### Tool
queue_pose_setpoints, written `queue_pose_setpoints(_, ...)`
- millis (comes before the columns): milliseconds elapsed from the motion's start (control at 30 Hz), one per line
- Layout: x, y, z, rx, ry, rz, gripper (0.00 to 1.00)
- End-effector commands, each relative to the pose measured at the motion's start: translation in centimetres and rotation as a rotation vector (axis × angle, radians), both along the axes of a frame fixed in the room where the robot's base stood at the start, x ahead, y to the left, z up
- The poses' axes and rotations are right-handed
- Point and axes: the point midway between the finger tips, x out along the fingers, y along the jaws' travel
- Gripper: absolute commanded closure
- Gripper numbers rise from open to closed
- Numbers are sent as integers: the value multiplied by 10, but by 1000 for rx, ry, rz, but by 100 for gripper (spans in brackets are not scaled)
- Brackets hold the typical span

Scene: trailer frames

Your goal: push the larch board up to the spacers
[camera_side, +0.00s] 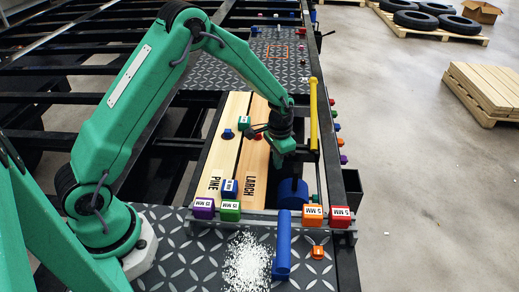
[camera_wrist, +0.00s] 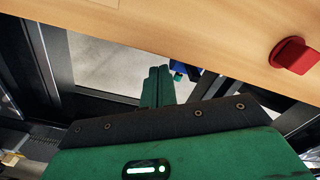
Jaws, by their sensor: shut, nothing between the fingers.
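The larch board (camera_side: 252,164), marked LARCH, lies flat to the right of the pine board (camera_side: 217,160), with a dark gap between them. A blue spacer (camera_side: 229,188) and a green spacer (camera_side: 244,123) sit along that gap. Whether the larch touches them I cannot tell. My gripper (camera_side: 279,163) is low at the larch board's right edge; contact is unclear. In the wrist view my green fingers (camera_wrist: 158,72) are shut and empty, close to the edge of a wooden board (camera_wrist: 200,30) with a red knob (camera_wrist: 293,55).
A blue cylinder (camera_side: 292,194) and a yellow bar (camera_side: 314,115) stand right of the larch. Purple (camera_side: 203,208), green (camera_side: 230,211), orange (camera_side: 312,215) and red (camera_side: 340,216) labelled blocks line the front rail. White granules (camera_side: 246,262) lie on the tread plate.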

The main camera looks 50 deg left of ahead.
Motion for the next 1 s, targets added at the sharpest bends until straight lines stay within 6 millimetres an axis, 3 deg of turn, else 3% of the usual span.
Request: queue_pose_setpoints(1000, 0, 0, 43, 0, 0, 0, 100)
